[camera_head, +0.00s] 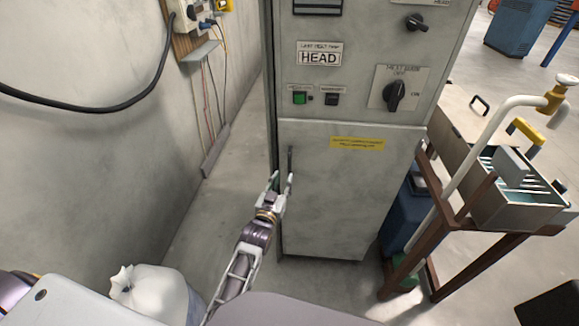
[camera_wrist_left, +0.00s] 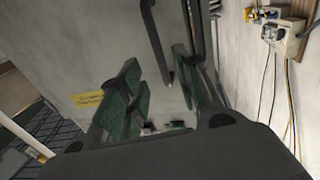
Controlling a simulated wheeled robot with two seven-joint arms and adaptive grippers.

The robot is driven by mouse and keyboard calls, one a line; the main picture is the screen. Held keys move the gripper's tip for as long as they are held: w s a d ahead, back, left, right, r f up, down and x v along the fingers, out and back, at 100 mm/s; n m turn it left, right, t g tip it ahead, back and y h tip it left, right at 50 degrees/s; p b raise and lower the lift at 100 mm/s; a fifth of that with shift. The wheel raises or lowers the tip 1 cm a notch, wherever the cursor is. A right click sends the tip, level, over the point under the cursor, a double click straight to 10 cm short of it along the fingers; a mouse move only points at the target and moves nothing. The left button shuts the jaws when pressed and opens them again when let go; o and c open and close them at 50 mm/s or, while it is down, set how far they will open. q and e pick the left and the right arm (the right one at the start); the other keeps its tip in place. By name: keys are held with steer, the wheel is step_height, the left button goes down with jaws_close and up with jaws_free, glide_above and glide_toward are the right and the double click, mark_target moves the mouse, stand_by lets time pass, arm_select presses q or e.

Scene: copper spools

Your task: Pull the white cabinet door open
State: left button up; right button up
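The white cabinet door (camera_head: 345,200) is the lower front panel of a grey-white cabinet and looks closed. Its dark upright handle (camera_head: 290,158) is near the door's upper left edge. In the left wrist view the handle (camera_wrist_left: 157,45) appears in the gap between the fingers, touching neither visibly. My left gripper (camera_head: 281,181) is open at the lower end of the handle. In the left wrist view its green-padded fingers (camera_wrist_left: 163,95) are spread apart. I cannot tell how deep the handle sits between them. My right gripper is not in view.
The cabinet's upper panel has knobs and a green switch (camera_head: 299,98). A wall (camera_head: 100,130) with a black cable runs along the left. A brown metal cart (camera_head: 470,255) stands close to the right. A white sack (camera_head: 155,290) sits at lower left. Floor left of the cabinet is clear.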

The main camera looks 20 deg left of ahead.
mark_target(289, 167)
arm_select(q)
steer(key=shift+w, duration=4.15)
steer(key=c, duration=0.7)
jaws_close()
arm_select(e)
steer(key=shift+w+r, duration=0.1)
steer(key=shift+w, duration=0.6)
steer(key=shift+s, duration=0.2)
